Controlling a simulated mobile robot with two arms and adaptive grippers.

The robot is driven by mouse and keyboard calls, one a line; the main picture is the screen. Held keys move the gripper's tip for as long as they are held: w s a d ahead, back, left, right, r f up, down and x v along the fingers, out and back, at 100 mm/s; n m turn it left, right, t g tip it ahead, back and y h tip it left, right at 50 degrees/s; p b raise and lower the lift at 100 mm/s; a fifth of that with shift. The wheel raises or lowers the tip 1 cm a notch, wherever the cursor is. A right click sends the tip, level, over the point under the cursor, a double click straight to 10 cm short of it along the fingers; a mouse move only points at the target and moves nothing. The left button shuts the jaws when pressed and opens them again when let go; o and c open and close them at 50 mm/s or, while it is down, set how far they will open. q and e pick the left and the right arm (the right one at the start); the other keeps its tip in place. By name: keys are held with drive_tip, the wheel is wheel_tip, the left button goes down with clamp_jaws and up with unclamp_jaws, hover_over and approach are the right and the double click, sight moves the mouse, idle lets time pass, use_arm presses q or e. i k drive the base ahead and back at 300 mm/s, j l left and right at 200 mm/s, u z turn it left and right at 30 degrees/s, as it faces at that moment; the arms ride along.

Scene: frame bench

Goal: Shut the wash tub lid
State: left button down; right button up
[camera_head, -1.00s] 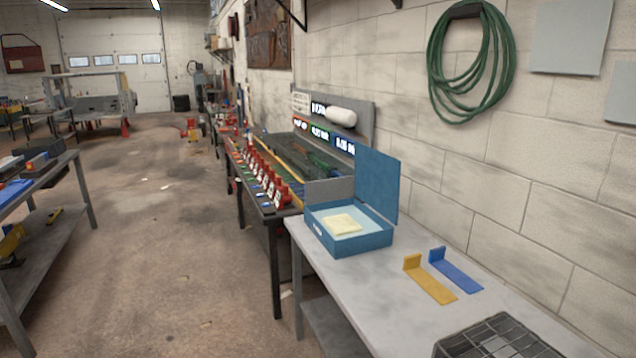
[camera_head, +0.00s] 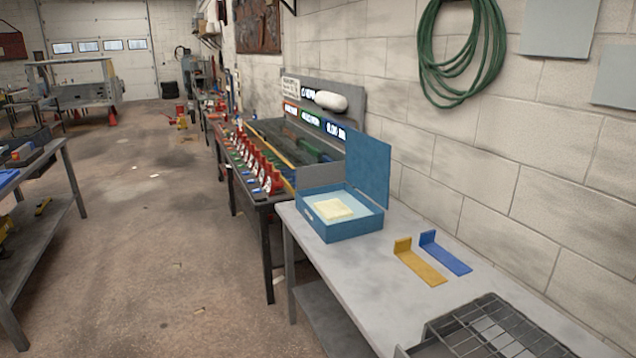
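The blue wash tub (camera_head: 345,228) stands on the near grey bench. Its blue lid (camera_head: 368,167) is open and stands upright at the tub's right rear side. A pale yellow cloth or pad (camera_head: 332,208) lies inside the tub on a light surface. Neither of my grippers shows in the head view.
On the grey bench (camera_head: 369,279) a yellow bracket (camera_head: 421,268) and a blue bracket (camera_head: 446,257) lie right of the tub. A wire rack or tray (camera_head: 490,335) is at the near right. A dark bench with red items (camera_head: 262,172) stands beyond. The floor (camera_head: 150,240) to the left is open.

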sight(368, 158)
drive_tip(key=i+j+u, duration=0.1)
drive_tip(key=i+j, duration=0.95)
